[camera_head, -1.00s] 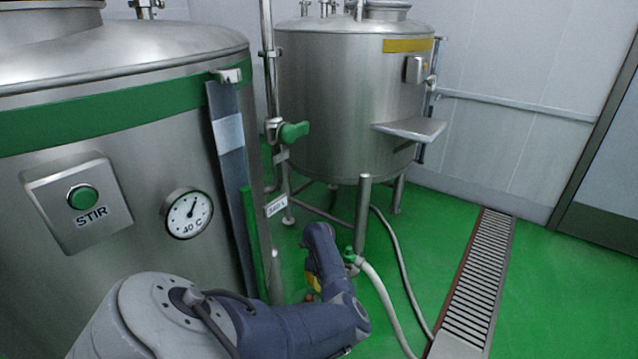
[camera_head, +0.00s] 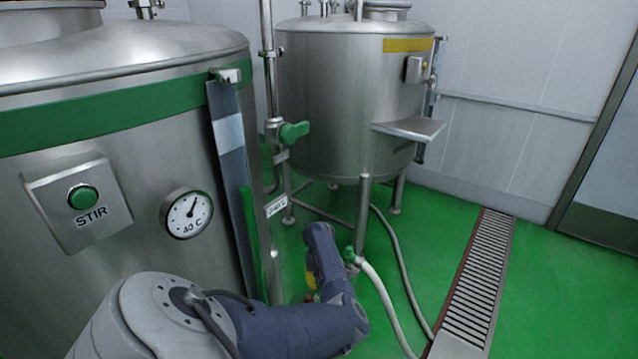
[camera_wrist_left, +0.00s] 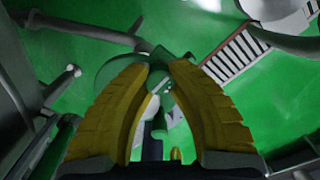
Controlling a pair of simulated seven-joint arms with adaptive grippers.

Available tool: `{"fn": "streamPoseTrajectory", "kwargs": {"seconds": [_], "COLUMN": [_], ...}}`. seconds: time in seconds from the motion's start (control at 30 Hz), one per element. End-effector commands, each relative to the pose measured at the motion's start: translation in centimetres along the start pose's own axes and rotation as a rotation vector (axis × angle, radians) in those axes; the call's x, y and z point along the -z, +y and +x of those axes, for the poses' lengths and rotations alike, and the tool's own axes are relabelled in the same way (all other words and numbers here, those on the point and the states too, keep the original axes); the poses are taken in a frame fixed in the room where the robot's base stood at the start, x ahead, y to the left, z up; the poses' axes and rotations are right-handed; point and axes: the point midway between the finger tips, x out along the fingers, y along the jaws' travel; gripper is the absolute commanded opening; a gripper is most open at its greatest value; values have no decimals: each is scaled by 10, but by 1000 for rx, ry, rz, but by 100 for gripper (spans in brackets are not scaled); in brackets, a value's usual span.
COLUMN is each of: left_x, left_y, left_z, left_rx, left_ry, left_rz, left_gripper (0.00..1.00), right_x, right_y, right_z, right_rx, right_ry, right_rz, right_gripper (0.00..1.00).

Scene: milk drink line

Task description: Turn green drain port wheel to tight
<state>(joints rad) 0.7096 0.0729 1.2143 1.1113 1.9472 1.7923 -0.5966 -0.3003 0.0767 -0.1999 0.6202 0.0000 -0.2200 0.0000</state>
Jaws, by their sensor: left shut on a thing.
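The green drain port wheel (camera_wrist_left: 117,72) shows in the left wrist view, partly hidden by my yellow fingers. My left gripper (camera_wrist_left: 166,64) is shut on the wheel, with a finger on each side of its green middle part. In the head view my left gripper (camera_head: 311,281) is low beside the front tank, mostly hidden behind my own arm. I cannot make out the wheel there, nor read its tight mark in either view. My right gripper is in neither view.
The front steel tank (camera_head: 120,250) with its STIR button (camera_head: 82,196) and dial (camera_head: 187,213) stands at left. A second tank (camera_head: 335,100) stands behind. A pale hose (camera_head: 385,298) runs along the floor near my gripper. A floor grate (camera_head: 475,285) lies at right, with clear green floor around.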

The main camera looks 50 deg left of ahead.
Motion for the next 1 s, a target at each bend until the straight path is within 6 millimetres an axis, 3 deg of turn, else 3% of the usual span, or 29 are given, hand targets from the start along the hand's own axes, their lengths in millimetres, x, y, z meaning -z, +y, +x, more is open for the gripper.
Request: {"fn": "streamPoseTrajectory", "kwargs": {"seconds": [0.53, 0.57, 0.8, 1.0], "left_x": [0, 0, 0, 0], "left_y": [0, 0, 0, 0], "left_z": [0, 0, 0, 0], "left_rx": [1, 0, 0, 0], "left_ry": [1, 1, 1, 0], "left_rz": [23, 23, 22, 22], "left_gripper": [0, 20, 48, 52], "right_x": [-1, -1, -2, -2], "right_y": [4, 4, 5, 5], "right_z": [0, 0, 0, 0], "right_rx": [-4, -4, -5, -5], "right_ry": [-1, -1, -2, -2], "right_rz": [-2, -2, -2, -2], "right_gripper": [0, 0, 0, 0]}}
